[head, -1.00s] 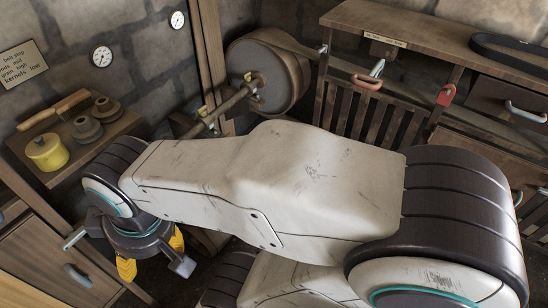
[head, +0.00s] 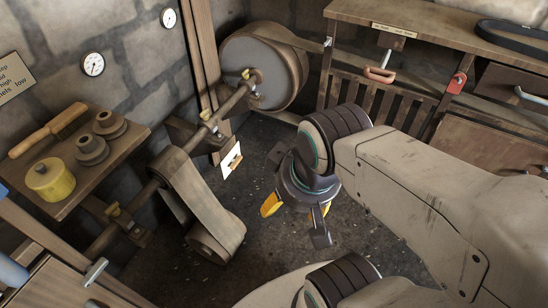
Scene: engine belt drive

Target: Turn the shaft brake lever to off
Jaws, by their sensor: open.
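No readable label tells me which part is the shaft brake lever. A small white plate with an orange-brown piece on it (head: 231,161) stands beside the shaft (head: 225,108), left of my gripper; its setting is too small to read. An orange-handled lever (head: 380,74) with a silver stem is on the slatted bench front, under a small label. My gripper (head: 297,213) hangs open and empty over the dark floor, with yellow pads and grey fingers pointing down. It is apart from both.
A large drum (head: 265,66) and a belt loop (head: 203,205) sit on the shaft. A shelf (head: 62,205) at left holds a brush, a yellow pot and dark pulleys. A red padlock-like piece (head: 458,82) hangs on the bench. Floor (head: 250,225) around my gripper is clear.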

